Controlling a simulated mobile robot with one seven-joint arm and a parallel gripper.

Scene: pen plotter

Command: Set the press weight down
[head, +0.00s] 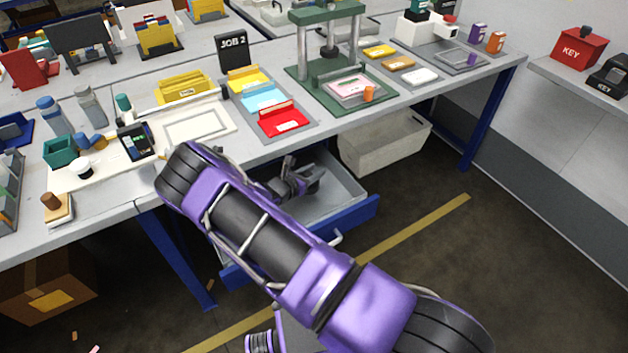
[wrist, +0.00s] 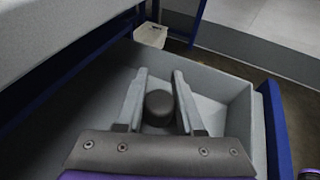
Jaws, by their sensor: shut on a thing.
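The press weight, a short dark cylinder (wrist: 159,106), is between my gripper's two grey fingers in the wrist view. My gripper (wrist: 159,80) is shut on it. The gripper is inside the open grey drawer (wrist: 225,95) with a blue front, below the table top. In the head view my gripper (head: 302,178) shows over the drawer (head: 345,193), and I cannot pick out the weight from the dark gripper parts there. I cannot tell whether the weight touches the drawer floor. The drawer looks otherwise empty where visible.
The table (head: 255,153) edge is just behind and above the drawer. On it stand a green press (head: 325,85), a red tray (head: 283,121) and a white framed tray (head: 196,125). A pale bin (head: 385,150) is under the table, right of the drawer.

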